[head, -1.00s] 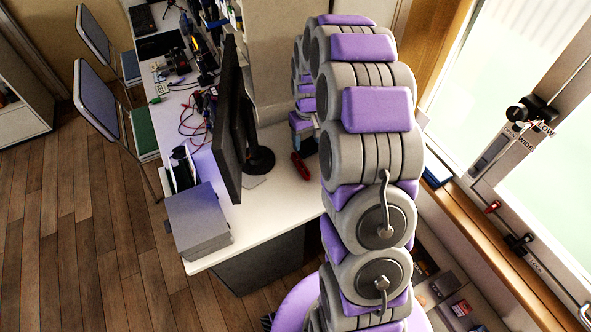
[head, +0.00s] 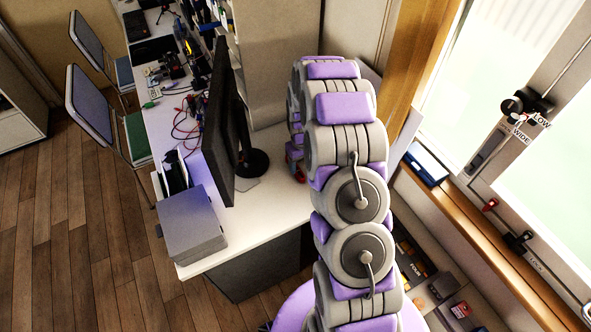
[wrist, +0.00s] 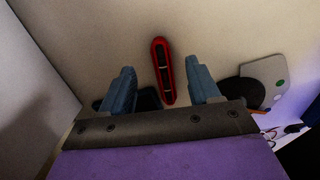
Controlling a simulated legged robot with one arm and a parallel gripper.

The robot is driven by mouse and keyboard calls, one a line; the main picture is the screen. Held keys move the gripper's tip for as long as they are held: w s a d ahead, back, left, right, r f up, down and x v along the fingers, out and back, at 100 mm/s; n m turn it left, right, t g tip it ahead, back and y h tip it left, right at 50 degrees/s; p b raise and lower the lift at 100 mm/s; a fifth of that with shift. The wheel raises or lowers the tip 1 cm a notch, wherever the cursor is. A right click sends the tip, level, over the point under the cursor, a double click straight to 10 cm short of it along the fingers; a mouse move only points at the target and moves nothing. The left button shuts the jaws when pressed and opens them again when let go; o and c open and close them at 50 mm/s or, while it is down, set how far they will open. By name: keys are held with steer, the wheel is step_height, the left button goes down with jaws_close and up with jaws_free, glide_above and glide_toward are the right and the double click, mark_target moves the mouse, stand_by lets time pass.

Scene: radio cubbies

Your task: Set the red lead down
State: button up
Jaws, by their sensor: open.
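My gripper (wrist: 161,76) is open, its two blue fingers spread apart with nothing held between them. A long red object with a dark slot along its middle (wrist: 166,70) lies on the pale desktop, in line with the gap between the fingers. I cannot tell whether it is the red lead. In the head view a bit of red (head: 299,174) shows on the desk beside my arm, mostly hidden. Thin red and dark leads (head: 187,127) lie tangled on the desk left of the monitor.
A dark monitor (head: 219,125) stands left of my arm, with a grey box (head: 191,224) at the desk's front left corner. In the wrist view a pale wall panel (wrist: 35,95) rises on the left. A window sill (head: 465,225) runs along the right.

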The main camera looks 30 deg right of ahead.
mark_target(301, 175)
step_height(301, 175, down, 2)
steer(key=shift+a, duration=0.15)
steer(key=f+b, duration=0.1)
steer(key=f, duration=0.3)
steer(key=shift+w+d+b, duration=0.15)
steer(key=shift+d+b, duration=0.05)
steer(key=shift+b, duration=0.15)
steer(key=shift+c, duration=0.3)
jaws_close()
steer(key=shift+r, duration=0.15)
